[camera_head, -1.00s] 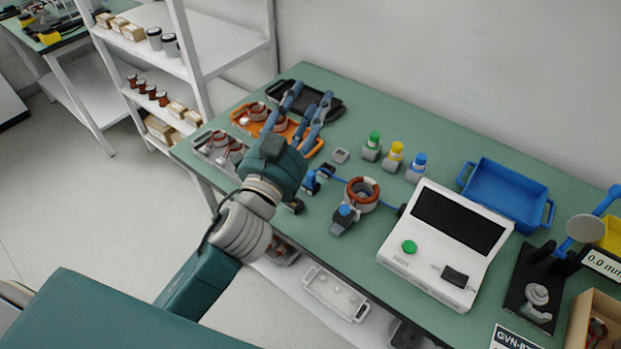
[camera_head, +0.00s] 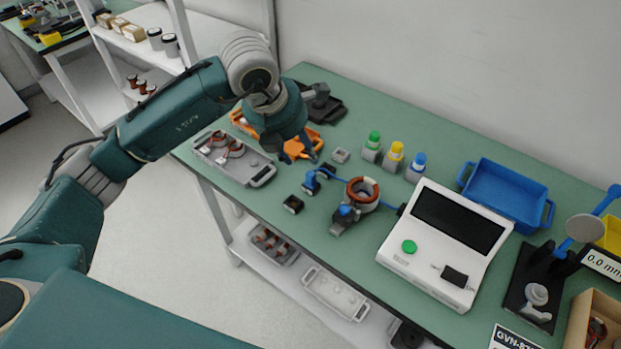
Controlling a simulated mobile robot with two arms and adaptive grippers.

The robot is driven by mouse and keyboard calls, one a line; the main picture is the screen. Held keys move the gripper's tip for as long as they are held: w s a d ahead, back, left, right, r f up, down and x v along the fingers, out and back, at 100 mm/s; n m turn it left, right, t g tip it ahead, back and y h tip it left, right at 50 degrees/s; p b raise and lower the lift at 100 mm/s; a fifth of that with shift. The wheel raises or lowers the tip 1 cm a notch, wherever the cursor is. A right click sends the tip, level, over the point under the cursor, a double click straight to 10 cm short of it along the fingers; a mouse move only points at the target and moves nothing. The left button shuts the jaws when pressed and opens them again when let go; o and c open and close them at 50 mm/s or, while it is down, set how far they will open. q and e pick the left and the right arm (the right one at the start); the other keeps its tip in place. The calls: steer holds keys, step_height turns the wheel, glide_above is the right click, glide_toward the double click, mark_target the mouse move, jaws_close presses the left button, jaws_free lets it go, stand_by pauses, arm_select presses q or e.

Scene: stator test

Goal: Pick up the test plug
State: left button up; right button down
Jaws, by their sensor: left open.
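A small blue plug (camera_head: 311,182) that looks like the test plug lies on the green bench, on a blue cable running behind the copper-wound stator (camera_head: 362,188). A small black block (camera_head: 293,204) sits in front of it, apart from it. My left gripper (camera_head: 301,154) points down over the near right part of the orange tray (camera_head: 322,143), its fingers apart and empty, behind and a little left of the plug. I cannot tell its height above the bench. My right gripper is not in view.
A white tester (camera_head: 405,262) with a green button stands right of the stator. A grey clamp (camera_head: 343,220) with a blue knob is beside the stator. Green, yellow and blue-capped bottles (camera_head: 395,158) stand behind. A grey tray (camera_head: 262,172) is at left.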

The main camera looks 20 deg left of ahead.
arm_select(q)
glide_above(311, 173)
steer(key=s, duration=0.2)
step_height(311, 173, down, 5)
steer(key=shift+w+a+f+p, duration=0.15)
steer(key=shift+a+f+p, duration=0.25)
steer(key=shift+p, duration=0.45)
steer(key=p+x, duration=0.1)
steer(key=x, duration=0.2)
steer(key=shift+f, duration=0.3)
steer(key=shift+w+d+f, duration=0.1)
steer(key=shift+f, duration=0.25)
steer(key=shift+c, duration=0.5)
steer(key=c, duration=0.8)
